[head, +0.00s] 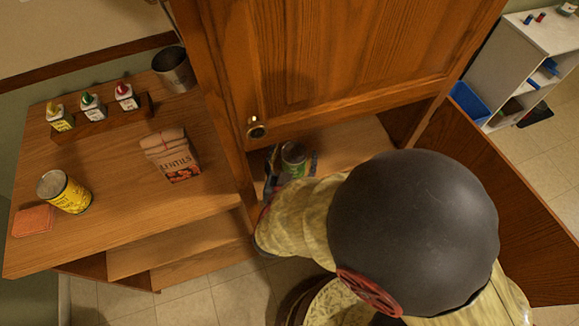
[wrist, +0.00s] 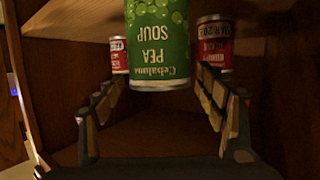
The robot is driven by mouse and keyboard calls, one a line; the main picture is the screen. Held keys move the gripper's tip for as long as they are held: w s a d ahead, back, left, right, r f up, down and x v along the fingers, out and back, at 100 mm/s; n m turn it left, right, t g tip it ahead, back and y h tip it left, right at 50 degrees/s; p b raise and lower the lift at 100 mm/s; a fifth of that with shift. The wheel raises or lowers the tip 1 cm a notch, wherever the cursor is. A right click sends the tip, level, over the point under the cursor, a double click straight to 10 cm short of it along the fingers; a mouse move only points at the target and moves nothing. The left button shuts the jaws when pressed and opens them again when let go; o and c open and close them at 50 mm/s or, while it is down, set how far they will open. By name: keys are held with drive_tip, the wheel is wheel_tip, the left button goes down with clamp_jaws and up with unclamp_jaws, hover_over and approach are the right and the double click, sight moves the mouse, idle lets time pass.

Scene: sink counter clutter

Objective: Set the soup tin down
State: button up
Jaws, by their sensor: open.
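The green soup tin (head: 293,154), labelled pea soup, is inside the wooden cabinet in the head view. In the wrist view the tin (wrist: 158,45) fills the top middle, its lettering upside down in the picture. My gripper (head: 292,165) reaches into the cabinet, one finger on each side of the tin. In the wrist view my gripper (wrist: 162,105) is open, with gaps between the fingers and the tin. The tin's contact with the cabinet floor is hard to make out.
Two red tins (wrist: 119,55) (wrist: 214,45) stand behind the soup tin, left and right. The cabinet door (head: 330,60) stands above my gripper. The left counter holds a lentils box (head: 172,155), a yellow tin (head: 66,192), a sponge (head: 33,220), bottles (head: 92,106) and a metal pot (head: 174,70).

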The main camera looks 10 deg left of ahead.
drive_tip(key=p+v, duration=0.4)
drive_tip(key=v, duration=0.7)
drive_tip(key=shift+s, duration=0.15)
idle(0.3)
